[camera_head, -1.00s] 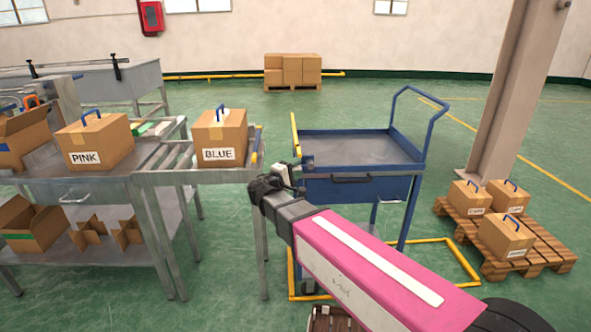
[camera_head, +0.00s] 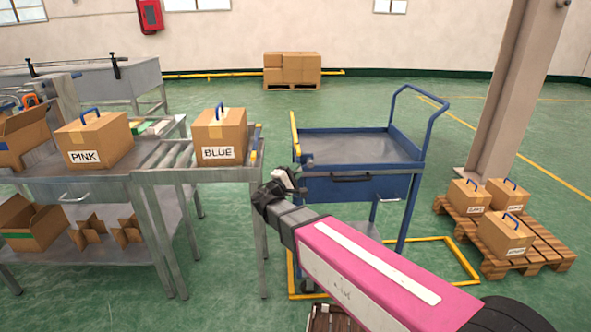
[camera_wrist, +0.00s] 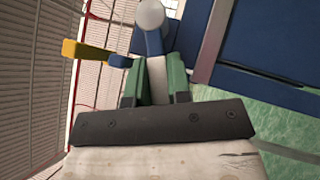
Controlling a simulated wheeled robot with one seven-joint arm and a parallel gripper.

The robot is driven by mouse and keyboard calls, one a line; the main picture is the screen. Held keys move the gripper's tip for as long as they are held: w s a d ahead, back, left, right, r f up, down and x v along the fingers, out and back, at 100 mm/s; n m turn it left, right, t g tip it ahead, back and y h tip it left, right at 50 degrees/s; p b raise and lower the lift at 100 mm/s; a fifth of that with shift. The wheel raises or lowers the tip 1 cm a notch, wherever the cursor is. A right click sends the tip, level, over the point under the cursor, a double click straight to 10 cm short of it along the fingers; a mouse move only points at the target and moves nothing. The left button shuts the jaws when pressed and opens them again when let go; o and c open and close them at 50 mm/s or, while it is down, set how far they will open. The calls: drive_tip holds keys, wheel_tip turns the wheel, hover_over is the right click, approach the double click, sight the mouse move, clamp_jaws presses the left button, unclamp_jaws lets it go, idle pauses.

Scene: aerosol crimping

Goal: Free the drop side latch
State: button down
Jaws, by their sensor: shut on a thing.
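The blue cart (camera_head: 365,190) stands right of centre, its near side panel upright with a dark handle (camera_head: 350,178). The latch at its left corner shows in the head view as a small grey knob (camera_head: 307,160). My gripper (camera_head: 292,180) is at this corner. In the wrist view its green fingers (camera_wrist: 158,82) are shut on the lever from both sides. The lever's lower end is hidden between the fingers.
A yellow-ended bar (camera_wrist: 85,50) juts out left of the latch. The roller table (camera_head: 190,176) with the BLUE box (camera_head: 220,138) stands close on the left. A pallet with boxes (camera_head: 515,250) and a column (camera_head: 510,90) stand right. Green floor lies open behind.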

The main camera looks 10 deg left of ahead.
drive_tip(key=c, duration=1.1)
unclamp_jaws()
drive_tip(key=shift+o, duration=0.2)
drive_tip(key=v, duration=1.1)
drive_tip(key=shift+w, duration=0.1)
drive_tip(key=shift+c, duration=0.3)
